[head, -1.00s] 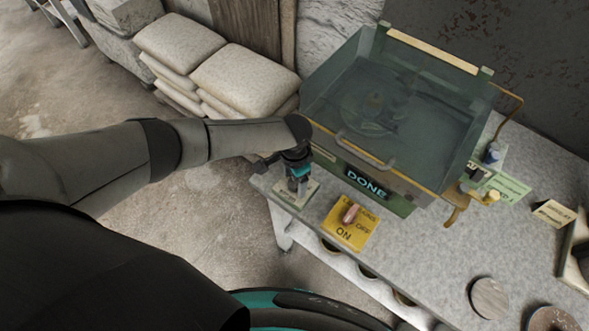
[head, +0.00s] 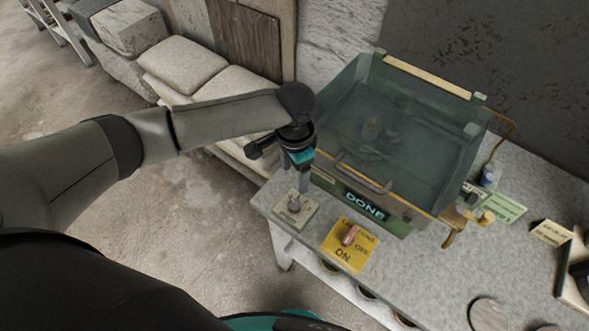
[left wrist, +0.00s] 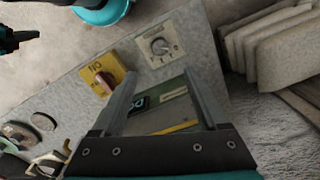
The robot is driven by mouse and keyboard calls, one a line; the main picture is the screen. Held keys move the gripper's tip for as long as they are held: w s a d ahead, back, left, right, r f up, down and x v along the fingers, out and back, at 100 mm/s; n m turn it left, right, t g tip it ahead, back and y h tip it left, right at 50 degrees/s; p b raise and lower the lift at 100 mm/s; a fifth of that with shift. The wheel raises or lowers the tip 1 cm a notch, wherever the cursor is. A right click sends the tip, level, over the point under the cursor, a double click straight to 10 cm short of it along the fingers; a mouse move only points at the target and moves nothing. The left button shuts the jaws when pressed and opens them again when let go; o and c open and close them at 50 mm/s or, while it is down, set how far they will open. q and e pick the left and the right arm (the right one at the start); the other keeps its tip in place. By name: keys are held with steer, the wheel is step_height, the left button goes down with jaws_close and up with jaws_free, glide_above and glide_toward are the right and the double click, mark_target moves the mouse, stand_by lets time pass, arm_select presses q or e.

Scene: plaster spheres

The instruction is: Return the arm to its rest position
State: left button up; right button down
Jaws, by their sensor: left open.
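My left arm reaches in from the left in the head view. My left gripper (head: 303,182) hangs above the table corner, beside the front left of the machine. In the left wrist view the two fingers of my left gripper (left wrist: 160,95) are spread apart with nothing between them. A small plate with a grey knob (head: 295,205) lies just below the gripper; the plate and knob also show in the left wrist view (left wrist: 160,47). The gripper appears clear of the knob.
A green machine (head: 375,200) with a clear lid and a "DONE" display stands on the grey table (head: 420,270). A yellow switch plate (head: 345,258) with a reddish lever lies in front of it. Stacked pale sacks (head: 185,62) stand behind my arm. Open floor lies at left.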

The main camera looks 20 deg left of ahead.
arm_select(q)
steer(key=shift+r, duration=0.2)
stand_by(0.4)
steer(key=s+d+r+t+h, duration=0.15)
steer(key=s+d+h, duration=0.25)
steer(key=s+d, duration=0.45)
steer(key=s+a+r+n+t+y, duration=0.15)
steer(key=s+a+n+y, duration=0.4)
steer(key=a, duration=0.75)
steer(key=s+f+h+b, duration=0.15)
steer(key=f+b, duration=0.25)
steer(key=f, duration=0.7)
steer(key=s+f+b, duration=0.2)
steer(key=f+b, duration=0.1)
steer(key=f, duration=0.8)
steer(key=s+f+b, duration=0.1)
steer(key=f+b, duration=0.3)
steer(key=f, duration=0.7)
steer(key=s+a+f+b, duration=0.1)
steer(key=s+f+b, duration=0.2)
steer(key=s+f, duration=0.2)
steer(key=s+a+f+g+b, duration=0.1)
steer(key=s+f+b, duration=0.3)
steer(key=f, duration=0.7)
steer(key=s+a+f+g+b, duration=0.1)
steer(key=s+f+b, duration=0.2)
steer(key=s+f, duration=0.3)
step_height(320, 180, down, 3)
steer(key=shift+s+r, duration=0.2)
steer(key=shift+s, duration=0.2)
